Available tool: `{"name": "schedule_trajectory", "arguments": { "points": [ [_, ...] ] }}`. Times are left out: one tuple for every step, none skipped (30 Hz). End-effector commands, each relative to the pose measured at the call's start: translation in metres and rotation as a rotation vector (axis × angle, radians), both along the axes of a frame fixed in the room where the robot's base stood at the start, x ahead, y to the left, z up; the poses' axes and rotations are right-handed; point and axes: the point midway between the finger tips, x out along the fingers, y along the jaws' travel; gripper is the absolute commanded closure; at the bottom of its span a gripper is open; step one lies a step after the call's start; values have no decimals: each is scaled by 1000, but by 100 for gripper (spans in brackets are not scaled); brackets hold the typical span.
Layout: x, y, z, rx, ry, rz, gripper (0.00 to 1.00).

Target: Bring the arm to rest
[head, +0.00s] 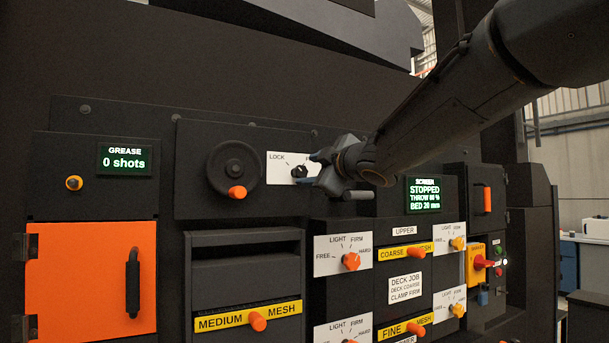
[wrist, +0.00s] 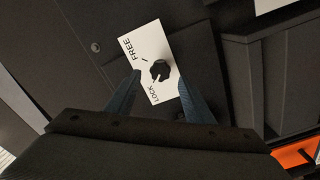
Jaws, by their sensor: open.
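My arm reaches in from the upper right in the head view. My gripper (head: 318,172) is in front of the machine panel, close to the black lock knob (head: 299,171) on its white LOCK/FREE plate (head: 279,166). In the wrist view the two blue fingers of my gripper (wrist: 160,92) are spread apart, with the knob (wrist: 160,70) seen between and just beyond their tips. The knob's pointer is toward the LOCK side in the wrist view. Nothing is held. Whether a fingertip touches the knob or plate I cannot tell.
A black handwheel (head: 233,166) with an orange handle is left of the plate. Below are a MEDIUM MESH drawer (head: 246,270) and orange-knobbed clamp dials (head: 351,261). The screen display (head: 424,195) reads STOPPED. An orange door (head: 90,280) is at left.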

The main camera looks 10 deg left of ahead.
Motion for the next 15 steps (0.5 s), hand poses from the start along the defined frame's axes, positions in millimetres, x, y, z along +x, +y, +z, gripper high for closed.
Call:
{"name": "schedule_trajectory", "arguments": {
  "points": [
    [-5, -5, 0, 1, -1, -1, 52],
    [-8, -6, 0, 1, -1, 0, 52],
    [-10, -8, 0, 0, -1, 1, 52],
    [-12, -10, 0, 0, 0, 0, 52],
    [-13, -11, 0, -1, 1, 1, 52],
    [-15, -12, 0, 0, 0, 0, 52],
    [-15, -12, 0, -1, -1, 0, 52],
    [-16, -13, 0, 0, 0, 1, 52],
    [-16, -13, 0, 0, 0, 0, 52],
    [-16, -13, 0, 0, 0, 0, 52],
    [-16, -13, 0, 0, 0, 0, 52],
    [-16, -13, 0, 0, 0, 0, 52],
    [-16, -13, 0, 0, 0, 0, 52],
    [-16, -13, 0, 0, 0, 0, 52],
    [-16, -13, 0, 0, 0, 0, 52]
  ]
}}
